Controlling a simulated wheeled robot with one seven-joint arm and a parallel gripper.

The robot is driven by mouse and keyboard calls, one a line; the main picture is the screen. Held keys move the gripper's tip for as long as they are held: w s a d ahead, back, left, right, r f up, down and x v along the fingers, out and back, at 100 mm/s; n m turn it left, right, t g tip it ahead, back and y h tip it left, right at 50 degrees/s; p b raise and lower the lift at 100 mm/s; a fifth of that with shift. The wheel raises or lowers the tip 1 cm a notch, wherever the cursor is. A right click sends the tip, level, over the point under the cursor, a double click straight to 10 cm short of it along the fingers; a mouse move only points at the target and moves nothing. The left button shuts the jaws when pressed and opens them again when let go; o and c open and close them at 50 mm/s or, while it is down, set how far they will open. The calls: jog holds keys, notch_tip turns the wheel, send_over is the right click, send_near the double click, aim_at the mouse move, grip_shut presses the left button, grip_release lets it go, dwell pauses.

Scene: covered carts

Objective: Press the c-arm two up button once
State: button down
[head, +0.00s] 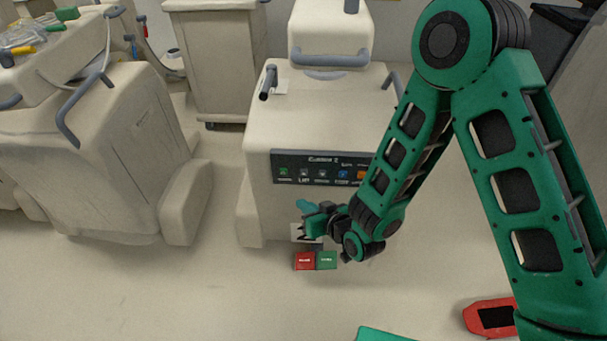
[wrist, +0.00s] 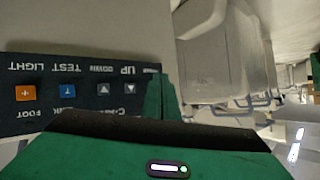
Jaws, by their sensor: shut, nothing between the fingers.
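The C-arm 2 cart (head: 285,130) has a dark control panel (head: 320,156) on its front. In the wrist view the panel (wrist: 80,72) appears upside down. Its up button (wrist: 131,88), grey with a triangle, is next to the down button (wrist: 101,88). In the head view a small grey button (head: 304,173) sits right of a green one. My gripper (head: 303,208) is shut and empty, below the panel in the head view. In the wrist view its green finger (wrist: 161,95) is just right of the up button; I cannot tell whether it touches the panel.
The panel also has a blue test button (wrist: 68,91) and an orange light button (wrist: 25,93). A red box (head: 304,262) and a green box (head: 327,261) show below my gripper. Another covered cart (head: 120,150) stands at left. The floor in front is mostly clear.

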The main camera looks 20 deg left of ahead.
send_near(300, 176)
jog(key=shift+w+a+f, duration=0.25)
jog(key=shift+a+f, duration=0.25)
jog(key=shift+a, duration=0.1)
jog(key=shift+w+a+f, duration=0.25)
jog(key=shift+a+f, duration=0.2)
jog(key=shift+a, duration=0.15)
jog(key=shift+w+a+f, duration=0.3)
jog(key=shift+a+f, duration=0.2)
jog(key=shift+a, duration=0.1)
jog(key=shift+w, duration=0.2)
dwell(0.7)
jog(key=shift+w+a, duration=0.15)
jog(key=shift+w, duration=0.05)
jog(key=shift+w+a, duration=0.1)
jog(key=shift+w, duration=0.4)
dwell(0.9)
jog(key=shift+s, duration=0.15)
jog(key=shift+s+d, duration=0.25)
jog(key=shift+s, duration=0.5)
